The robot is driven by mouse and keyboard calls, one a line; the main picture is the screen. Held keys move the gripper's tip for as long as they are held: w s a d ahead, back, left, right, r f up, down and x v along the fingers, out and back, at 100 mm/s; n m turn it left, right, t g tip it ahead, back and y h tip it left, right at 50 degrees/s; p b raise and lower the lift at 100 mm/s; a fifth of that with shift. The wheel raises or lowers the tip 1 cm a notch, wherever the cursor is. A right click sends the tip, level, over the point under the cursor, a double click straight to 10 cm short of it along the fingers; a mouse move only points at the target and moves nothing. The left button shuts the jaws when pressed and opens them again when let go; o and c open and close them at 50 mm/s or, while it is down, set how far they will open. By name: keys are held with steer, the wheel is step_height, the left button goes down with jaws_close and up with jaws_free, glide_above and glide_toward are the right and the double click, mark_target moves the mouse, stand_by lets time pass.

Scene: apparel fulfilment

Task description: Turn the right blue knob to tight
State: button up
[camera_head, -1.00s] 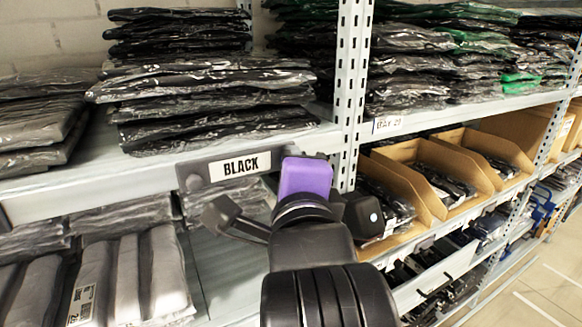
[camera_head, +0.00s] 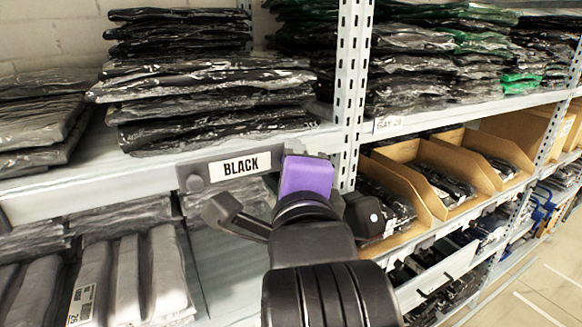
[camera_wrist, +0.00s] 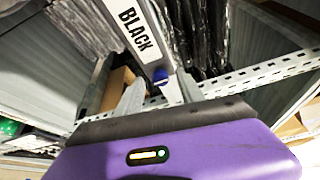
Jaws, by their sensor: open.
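A dark label holder with a white BLACK card (camera_head: 240,166) is fixed on the shelf's front edge. A round dark knob (camera_head: 194,183) shows at its left end. The right blue knob (camera_wrist: 160,75) shows in the wrist view, just past the K end of the card. It is hidden behind my purple wrist in the head view. My gripper (camera_wrist: 156,88) is open, its two pale fingers spread on either side of the blue knob. I cannot tell whether they touch it. Its fingertips are hidden in the head view.
Bagged black garments (camera_head: 205,95) are stacked on the shelf above the label. Bagged grey garments (camera_head: 130,280) lie below. A perforated steel upright (camera_head: 350,90) stands close right of my wrist, with cardboard bins (camera_head: 455,165) beyond. The aisle floor (camera_head: 545,285) is clear at right.

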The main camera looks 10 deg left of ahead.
steer(key=b+v, duration=0.1)
steer(key=v, duration=0.6)
steer(key=shift+s+b, duration=0.4)
step_height(320, 180, up, 6)
steer(key=a+n+t+y, duration=0.1)
steer(key=n+t+y, duration=0.15)
steer(key=n, duration=0.35)
steer(key=s+d+f+n+y, duration=0.1)
steer(key=s+d+f+n, duration=0.3)
steer(key=f, duration=0.4)
steer(key=s+d+f+n, duration=0.35)
steer(key=f+n, duration=0.25)
steer(key=f, duration=0.2)
steer(key=s+d+f+n+y, duration=0.1)
steer(key=s+d+f+n, duration=0.1)
steer(key=d+f+n, duration=0.45)
steer(key=s+d+f+m+g+h, duration=0.2)
steer(key=s+d+f+h, duration=0.2)
steer(key=s+f, duration=0.5)
steer(key=s+d+f+m+g+h, duration=0.2)
steer(key=s+d+f, duration=0.4)
steer(key=s, duration=0.6)
step_height(320, 180, down, 3)
steer(key=shift+s+d+r+m+h, duration=0.1)
steer(key=shift+s+d+m+h, duration=0.35)
steer(key=shift+h, duration=0.6)
